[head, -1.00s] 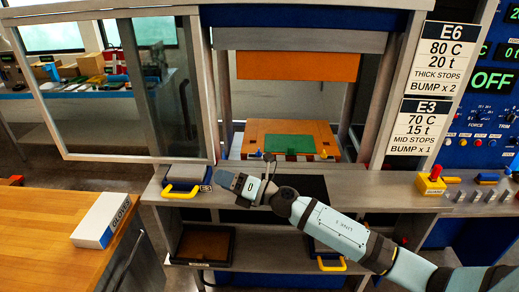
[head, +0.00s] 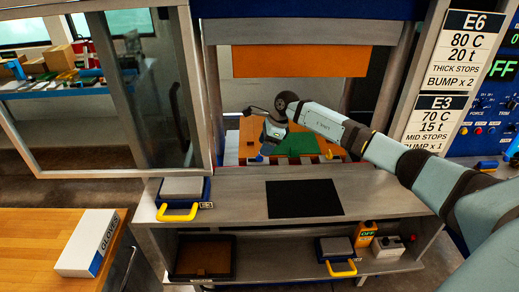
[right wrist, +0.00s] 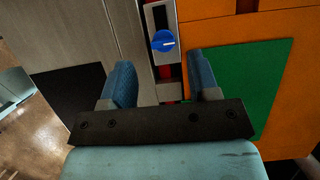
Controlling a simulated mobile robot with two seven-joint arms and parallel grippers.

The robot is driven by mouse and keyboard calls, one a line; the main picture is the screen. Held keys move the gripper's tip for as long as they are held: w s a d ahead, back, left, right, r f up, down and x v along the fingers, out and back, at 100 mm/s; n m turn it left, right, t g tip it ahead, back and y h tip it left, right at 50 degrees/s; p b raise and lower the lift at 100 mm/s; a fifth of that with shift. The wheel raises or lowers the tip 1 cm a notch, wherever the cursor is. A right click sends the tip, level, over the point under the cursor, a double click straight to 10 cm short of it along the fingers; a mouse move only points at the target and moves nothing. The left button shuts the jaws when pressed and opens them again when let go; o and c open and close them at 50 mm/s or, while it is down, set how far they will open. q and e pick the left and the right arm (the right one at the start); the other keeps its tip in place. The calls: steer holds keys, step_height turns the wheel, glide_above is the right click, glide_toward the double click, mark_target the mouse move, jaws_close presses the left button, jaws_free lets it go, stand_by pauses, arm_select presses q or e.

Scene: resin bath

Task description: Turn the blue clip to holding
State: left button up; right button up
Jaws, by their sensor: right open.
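The blue clip (right wrist: 163,41) is a round blue knob with a white line across it, seen in the right wrist view on a narrow grey strip. The line lies roughly level in that picture. My right gripper (right wrist: 161,64) is open, its two blue fingers on either side of the strip, with the clip beyond the gap between them. No touch shows. In the head view my right gripper (head: 268,144) points down over the near edge of the orange plate (head: 250,132), beside the green sheet (head: 296,143). The clip cannot be made out there. My left gripper is out of view.
A raised orange block (head: 300,61) hangs above the plate between the press's uprights. A black mat (head: 304,198) lies on the front shelf. A yellow-handled tray (head: 182,190) stands at its left. The glass door (head: 150,100) stands at the left.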

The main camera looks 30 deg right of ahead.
mark_target(256, 157)
steer(key=x, duration=0.4)
steer(key=shift+w+p, duration=0.3)
steer(key=shift+p, duration=0.05)
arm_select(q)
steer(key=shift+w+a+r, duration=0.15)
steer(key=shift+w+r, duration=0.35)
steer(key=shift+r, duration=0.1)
arm_select(e)
steer(key=shift+s, duration=0.1)
steer(key=shift+f, duration=0.1)
steer(key=c, duration=0.9)
